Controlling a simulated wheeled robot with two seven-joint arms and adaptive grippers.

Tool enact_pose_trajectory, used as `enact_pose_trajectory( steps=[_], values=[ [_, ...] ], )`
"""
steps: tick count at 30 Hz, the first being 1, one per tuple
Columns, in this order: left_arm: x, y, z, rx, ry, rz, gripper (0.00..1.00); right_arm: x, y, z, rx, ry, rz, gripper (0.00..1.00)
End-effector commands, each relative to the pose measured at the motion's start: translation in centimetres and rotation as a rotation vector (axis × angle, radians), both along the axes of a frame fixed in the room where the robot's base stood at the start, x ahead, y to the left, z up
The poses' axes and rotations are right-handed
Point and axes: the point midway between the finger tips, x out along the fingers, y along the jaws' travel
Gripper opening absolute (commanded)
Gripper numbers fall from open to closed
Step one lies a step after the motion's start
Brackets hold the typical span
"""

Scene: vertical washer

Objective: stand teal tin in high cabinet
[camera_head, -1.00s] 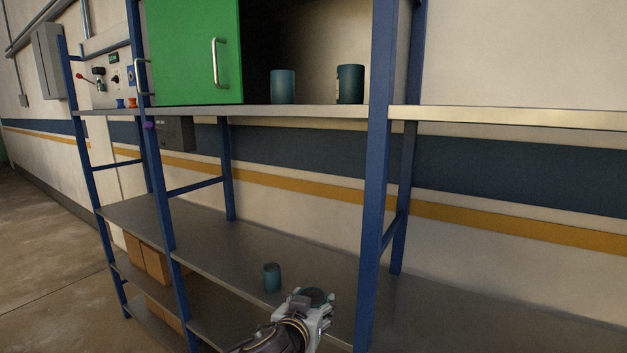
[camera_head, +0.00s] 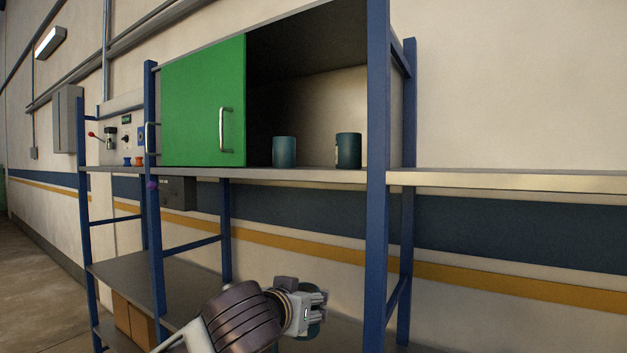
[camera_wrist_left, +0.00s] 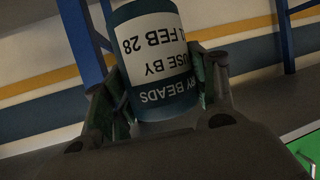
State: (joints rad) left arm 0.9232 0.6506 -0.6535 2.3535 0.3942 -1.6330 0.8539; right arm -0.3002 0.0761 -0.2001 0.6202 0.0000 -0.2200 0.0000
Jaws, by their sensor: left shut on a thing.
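My left gripper (camera_head: 318,309) is shut on a teal tin (camera_head: 314,329), below the level of the high cabinet's floor. In the left wrist view the held tin (camera_wrist_left: 155,52) sits between the two fingers, with a white label reading "USE BY" and "BEADS" upside down. The high cabinet has a green sliding door (camera_head: 195,100) over its left part; its right part is open. Inside the open part stand two upright teal tins, a left one (camera_head: 284,151) and a darker right one (camera_head: 348,151), with a gap between them. My right gripper is not in view.
A blue rack post (camera_head: 377,200) stands in front of the cabinet's right edge. The upper shelf (camera_head: 500,181) continues bare to the right. A grey lower shelf (camera_head: 125,278) is partly hidden by my arm. Boxes (camera_head: 135,322) stand below it at left.

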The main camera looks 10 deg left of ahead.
Motion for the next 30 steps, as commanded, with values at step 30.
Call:
enact_pose_trajectory(
  steps=[30],
  values=[
    [2.6,2.3,17.5,-0.002,-0.004,-0.053,0.27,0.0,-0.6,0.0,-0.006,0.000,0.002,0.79]
  ],
)
